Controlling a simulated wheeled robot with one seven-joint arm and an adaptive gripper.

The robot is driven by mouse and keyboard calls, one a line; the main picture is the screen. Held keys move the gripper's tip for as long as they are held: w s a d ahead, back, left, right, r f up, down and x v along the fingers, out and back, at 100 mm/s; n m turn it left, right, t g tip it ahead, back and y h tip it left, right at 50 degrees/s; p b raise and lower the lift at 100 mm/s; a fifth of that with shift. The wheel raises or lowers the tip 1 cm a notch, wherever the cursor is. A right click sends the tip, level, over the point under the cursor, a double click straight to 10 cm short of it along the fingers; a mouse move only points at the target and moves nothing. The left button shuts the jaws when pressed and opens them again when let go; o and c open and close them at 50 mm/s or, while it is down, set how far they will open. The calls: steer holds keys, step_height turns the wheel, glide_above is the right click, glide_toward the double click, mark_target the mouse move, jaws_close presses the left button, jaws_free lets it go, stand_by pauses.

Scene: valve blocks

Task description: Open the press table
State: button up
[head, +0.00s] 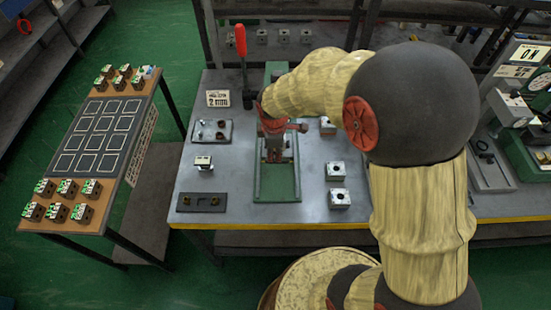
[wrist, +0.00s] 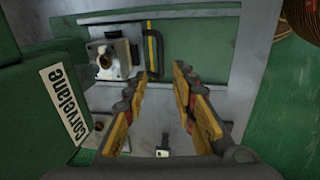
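The green press stands on the grey workbench, its green bed (head: 277,187) towards the front and its column partly hidden behind my arm. A lever with a red handle (head: 240,40) rises at its left. My gripper (head: 275,148) points down over the bed. In the wrist view, my gripper (wrist: 165,76) has its two fingers apart with nothing between them. Ahead of it is a metal block with a round bore (wrist: 105,62), with a black-and-yellow bar (wrist: 153,53) at its right. A green press part (wrist: 45,105) with a lettered label is at the left.
Metal blocks (head: 336,171) stand right of the press. A small plate with parts (head: 211,131), a white-topped block (head: 203,162) and a dark bar (head: 201,203) lie left of it. A side table (head: 128,168) holds several blocks. A green machine (head: 528,160) stands at the right.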

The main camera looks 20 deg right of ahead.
steer(key=f, duration=0.2)
steer(key=f+b, duration=0.1)
steer(key=f, duration=0.1)
steer(key=w+f, duration=0.1)
steer(key=f, duration=0.1)
steer(key=shift+w+d+f+b, duration=0.1)
steer(key=shift+d+f+b, duration=0.05)
steer(key=shift+f+b, duration=0.2)
steer(key=shift+c, duration=0.8)
jaws_close()
